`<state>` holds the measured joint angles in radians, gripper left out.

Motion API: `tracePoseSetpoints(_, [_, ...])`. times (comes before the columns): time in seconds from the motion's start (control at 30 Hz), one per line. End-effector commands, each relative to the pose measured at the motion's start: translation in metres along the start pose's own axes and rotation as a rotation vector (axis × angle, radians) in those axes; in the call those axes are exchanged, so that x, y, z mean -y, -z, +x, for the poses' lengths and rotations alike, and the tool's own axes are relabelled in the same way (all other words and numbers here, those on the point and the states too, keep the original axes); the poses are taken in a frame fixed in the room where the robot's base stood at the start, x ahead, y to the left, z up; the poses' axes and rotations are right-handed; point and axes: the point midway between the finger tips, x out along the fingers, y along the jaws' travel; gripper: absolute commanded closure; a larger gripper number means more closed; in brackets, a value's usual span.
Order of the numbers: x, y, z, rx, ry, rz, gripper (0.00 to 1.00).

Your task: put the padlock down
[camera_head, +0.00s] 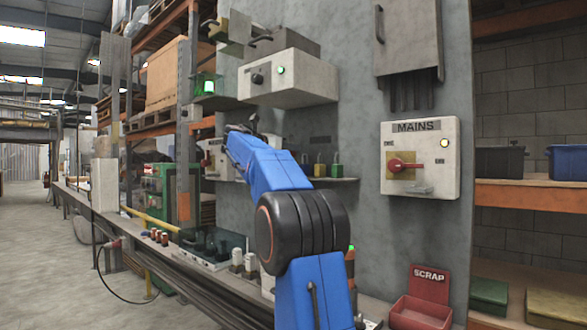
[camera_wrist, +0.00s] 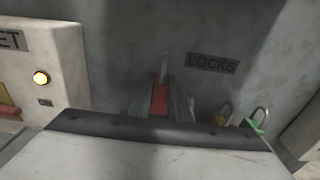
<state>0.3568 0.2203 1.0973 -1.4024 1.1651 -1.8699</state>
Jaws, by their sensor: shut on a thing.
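My gripper (camera_wrist: 160,108) is shut on a red padlock (camera_wrist: 158,97), with its shackle pointing up between the dark fingers. In the wrist view they are in front of the grey wall, left of the LOCKS sign (camera_wrist: 212,63). A yellow padlock (camera_wrist: 222,116) and a green padlock (camera_wrist: 258,122) are to the right of my gripper. In the head view the yellow padlock (camera_head: 319,169) and green padlock (camera_head: 337,169) stand on a small wall shelf (camera_head: 345,180). My blue arm hides the gripper and the held padlock there.
A white box with a lit lamp (camera_wrist: 40,78) is left of my gripper. The MAINS switch box (camera_head: 420,158) is on the wall to the right. A white control box (camera_head: 289,78) juts out above the shelf. A red SCRAP bin (camera_head: 420,314) sits on the bench below.

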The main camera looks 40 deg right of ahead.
Motion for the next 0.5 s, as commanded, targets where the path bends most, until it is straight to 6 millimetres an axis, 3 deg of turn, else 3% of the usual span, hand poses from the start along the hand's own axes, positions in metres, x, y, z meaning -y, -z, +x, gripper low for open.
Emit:
tracePoseSetpoints(0.1, [0.001,-0.001,0.012,0.000,0.001,0.001,1.00])
tracePoseSetpoints(0.5, [0.000,0.033,0.011,0.000,0.000,0.000,1.00])
